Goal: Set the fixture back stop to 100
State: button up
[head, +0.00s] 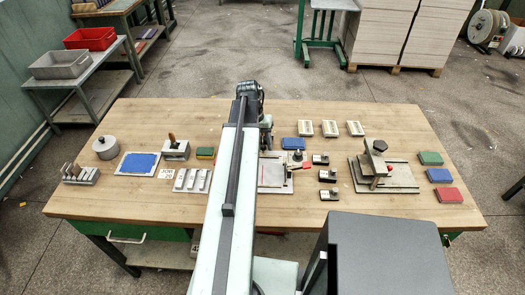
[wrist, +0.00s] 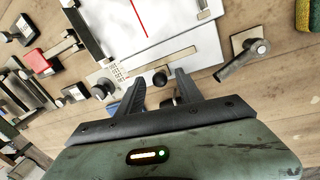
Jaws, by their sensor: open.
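The fixture in the wrist view is a pale plate (wrist: 180,24) with a red line across it. Along its edge nearest my gripper is a light strip (wrist: 133,68) with small markings, too small to read. A black knob (wrist: 103,88) sits at the strip's left end. A smaller black knob (wrist: 160,79) shows just ahead of the gap between my fingertips. My gripper (wrist: 157,88) is open and holds nothing. I cannot tell whether a finger touches the fixture. In the head view my arm partly hides the fixture plate (head: 273,176).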

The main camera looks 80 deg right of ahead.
jog(key=shift+c, duration=0.3)
grip_shut()
